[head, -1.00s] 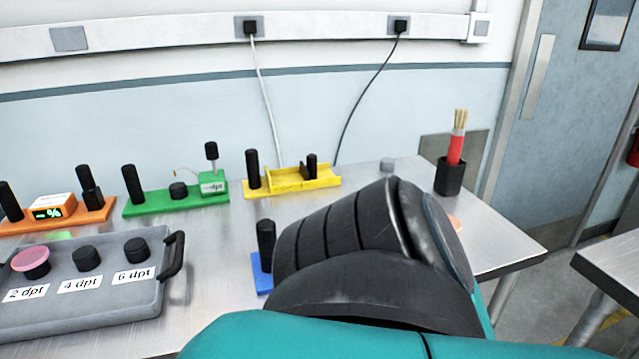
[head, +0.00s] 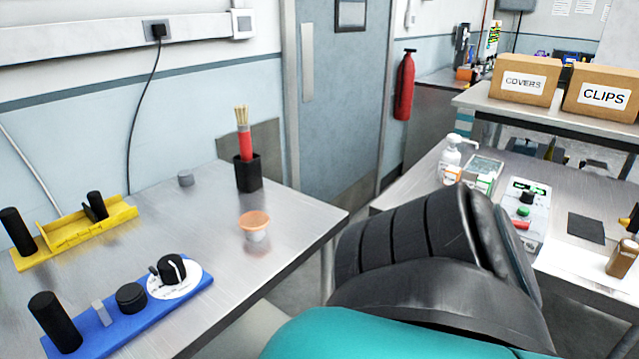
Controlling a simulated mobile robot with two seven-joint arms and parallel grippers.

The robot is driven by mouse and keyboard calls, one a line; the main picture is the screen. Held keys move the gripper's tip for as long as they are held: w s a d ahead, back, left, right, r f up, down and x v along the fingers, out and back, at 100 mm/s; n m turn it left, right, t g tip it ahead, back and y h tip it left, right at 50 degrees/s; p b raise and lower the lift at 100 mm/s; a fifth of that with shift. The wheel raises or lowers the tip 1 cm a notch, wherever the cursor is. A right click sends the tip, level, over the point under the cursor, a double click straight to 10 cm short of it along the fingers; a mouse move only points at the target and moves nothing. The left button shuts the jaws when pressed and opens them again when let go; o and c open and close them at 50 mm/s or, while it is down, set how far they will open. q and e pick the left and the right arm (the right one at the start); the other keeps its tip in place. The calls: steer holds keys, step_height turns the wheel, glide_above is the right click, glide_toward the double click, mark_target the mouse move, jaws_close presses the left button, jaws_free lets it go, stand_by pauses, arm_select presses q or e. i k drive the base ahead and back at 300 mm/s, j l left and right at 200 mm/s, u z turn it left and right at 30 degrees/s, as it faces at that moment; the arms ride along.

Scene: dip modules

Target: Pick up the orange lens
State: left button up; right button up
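The orange lens (head: 254,220) shows in the head view as a shallow orange disc on top of a small white holder (head: 257,236). It stands on the metal table (head: 210,325), near the table's right edge. A large black and teal arm part of mine fills the lower middle of the view, to the right of the lens and apart from it in the picture. Neither gripper's fingers can be seen.
A blue module (head: 93,335) with black knobs and a yellow module (head: 85,228) stand left of the lens. A black cup (head: 248,175) with a red-handled brush and a small grey cylinder (head: 185,178) stand behind. Another table (head: 565,262) with boxes and devices is at right.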

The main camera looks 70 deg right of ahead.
mark_target(253, 221)
steer(key=z, duration=1.85)
